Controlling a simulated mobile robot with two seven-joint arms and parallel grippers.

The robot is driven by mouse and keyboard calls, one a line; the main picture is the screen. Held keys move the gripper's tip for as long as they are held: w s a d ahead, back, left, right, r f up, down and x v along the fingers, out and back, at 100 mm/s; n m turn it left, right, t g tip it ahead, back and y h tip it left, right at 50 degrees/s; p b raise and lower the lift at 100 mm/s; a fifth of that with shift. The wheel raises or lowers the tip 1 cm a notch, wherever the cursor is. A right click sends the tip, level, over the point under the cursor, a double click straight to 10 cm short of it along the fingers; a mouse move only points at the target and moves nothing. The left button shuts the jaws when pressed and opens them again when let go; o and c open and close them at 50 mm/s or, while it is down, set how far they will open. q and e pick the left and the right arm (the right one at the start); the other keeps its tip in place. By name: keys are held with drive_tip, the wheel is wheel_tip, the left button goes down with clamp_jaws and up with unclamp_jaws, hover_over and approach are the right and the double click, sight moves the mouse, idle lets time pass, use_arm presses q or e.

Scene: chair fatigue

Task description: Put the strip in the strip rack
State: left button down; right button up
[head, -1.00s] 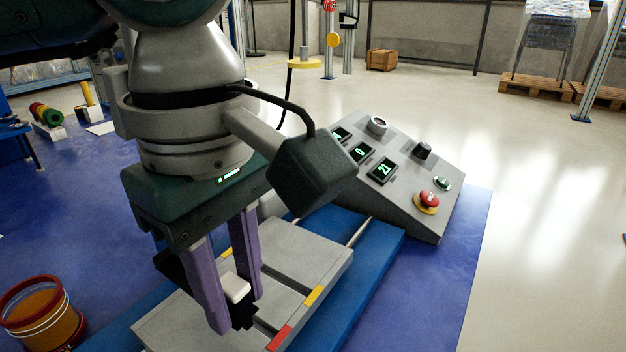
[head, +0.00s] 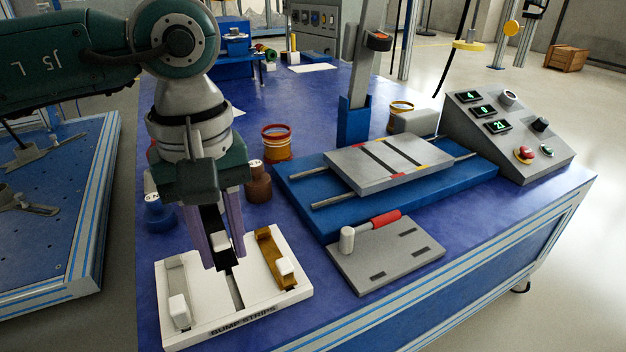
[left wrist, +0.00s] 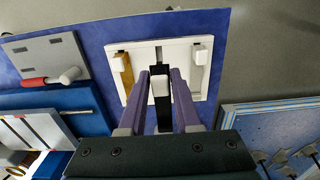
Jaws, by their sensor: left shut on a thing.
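The strip rack (head: 186,340) is a white tray marked "BUMP STRIPS" at the table's near left. It holds a grey strip (head: 177,280) at left and a brown strip (head: 272,258) at right, each with a white knob. Its dark middle slot (head: 236,291) shows partly. My left gripper (head: 217,247) is over the rack's middle, shut on a black strip (head: 211,222) with a white knob. In the left wrist view the black strip (left wrist: 163,118) lies between the purple fingers, roughly in line with the middle slot. I cannot tell whether it touches the rack. My right gripper is not in view.
A grey plate with a red-handled hammer (head: 385,220) lies right of the rack. Behind stands a blue base with a grey slotted plate (head: 385,165), and a control box (head: 510,135). Brown (head: 258,182) and blue (head: 158,214) bottles stand close behind the rack.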

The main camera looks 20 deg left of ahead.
use_arm(q)
drive_tip(key=shift+w, duration=0.2)
drive_tip(key=shift+s+f+b, duration=0.1)
drive_tip(key=shift+f+b, duration=0.25)
drive_tip(key=shift+b, duration=0.05)
wheel_tip(320, 180, down, 5)
drive_tip(key=b, duration=0.4)
drive_tip(key=shift+b, duration=0.3)
drive_tip(key=shift+f+b, duration=1.2)
idle(1.2)
drive_tip(key=c, duration=0.5)
unclamp_jaws()
drive_tip(key=shift+r, duration=0.1)
wheel_tip(320, 180, up, 10)
drive_tip(key=p, duration=0.5)
